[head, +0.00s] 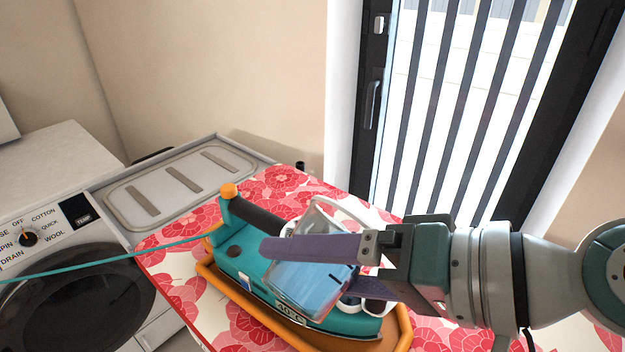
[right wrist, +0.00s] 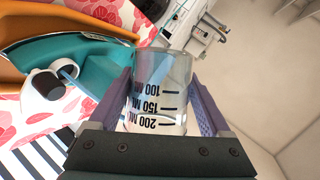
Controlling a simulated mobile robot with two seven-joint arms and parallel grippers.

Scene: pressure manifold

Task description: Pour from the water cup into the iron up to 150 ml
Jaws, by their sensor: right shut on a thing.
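The water cup (head: 315,265) is a clear cup with bluish water in it, tilted above the iron in the head view. My right gripper (head: 305,268) is shut on the cup with its purple fingers. In the right wrist view the cup (right wrist: 158,80) shows marks of 100, 150 and 200 ML. The iron (head: 233,250) is teal with a dark handle and lies below the cup. In the right wrist view a blue streak, seemingly water, meets a dark white-rimmed opening (right wrist: 46,84) on the iron. The water level inside the iron cannot be read. My left gripper is out of view.
The iron sits in an orange tray (head: 400,325) on an ironing board with a red flowered cover (head: 165,243). A teal cord (head: 110,262) runs left from the iron. A washing machine (head: 75,285) stands at the left. A barred glass door (head: 470,110) is behind.

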